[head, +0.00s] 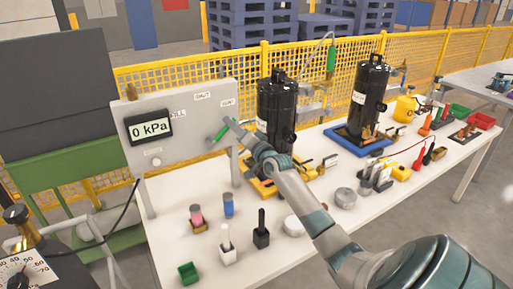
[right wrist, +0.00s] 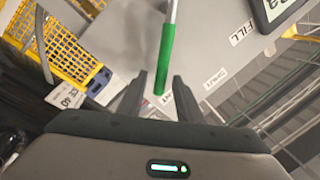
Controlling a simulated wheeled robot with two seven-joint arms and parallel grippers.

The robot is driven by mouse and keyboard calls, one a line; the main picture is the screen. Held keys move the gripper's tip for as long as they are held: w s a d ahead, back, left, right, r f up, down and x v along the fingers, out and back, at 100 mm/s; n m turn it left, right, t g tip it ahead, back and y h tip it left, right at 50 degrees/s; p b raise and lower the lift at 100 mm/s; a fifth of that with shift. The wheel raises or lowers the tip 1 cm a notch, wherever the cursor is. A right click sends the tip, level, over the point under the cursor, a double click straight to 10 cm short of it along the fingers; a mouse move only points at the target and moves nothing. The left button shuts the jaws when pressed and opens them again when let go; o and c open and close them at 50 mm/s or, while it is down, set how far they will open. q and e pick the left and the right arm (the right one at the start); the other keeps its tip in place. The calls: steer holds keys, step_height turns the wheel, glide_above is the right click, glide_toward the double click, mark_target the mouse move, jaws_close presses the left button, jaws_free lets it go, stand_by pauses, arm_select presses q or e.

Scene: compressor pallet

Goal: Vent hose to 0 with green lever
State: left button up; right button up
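The green lever (head: 222,130) is on the grey panel (head: 205,155), below the SHUT and VENT labels. Its handle points up and right toward the VENT label (head: 228,102). The panel's display (head: 150,127) reads 0 kPa. My right gripper (head: 233,125) is at the handle's end. In the right wrist view the lever's green grip (right wrist: 165,60) ends between the two fingertips of my gripper (right wrist: 161,92), with gaps on both sides. The fingers look open. My left gripper is not in view.
Two black compressors (head: 276,110) (head: 369,95) stand on the white table (head: 290,255) right of the panel. A yellow mesh fence (head: 175,90) runs behind.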

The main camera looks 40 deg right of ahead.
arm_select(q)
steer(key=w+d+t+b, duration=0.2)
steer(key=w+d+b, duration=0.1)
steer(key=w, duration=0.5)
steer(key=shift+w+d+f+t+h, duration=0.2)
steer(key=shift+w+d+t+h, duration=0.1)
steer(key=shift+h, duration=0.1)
arm_select(e)
steer(key=s+a+f, duration=0.1)
steer(key=s+f, duration=0.1)
steer(key=s, duration=1.3)
steer(key=shift+a+f, duration=0.15)
steer(key=shift+a, duration=0.2)
steer(key=shift+s, duration=0.1)
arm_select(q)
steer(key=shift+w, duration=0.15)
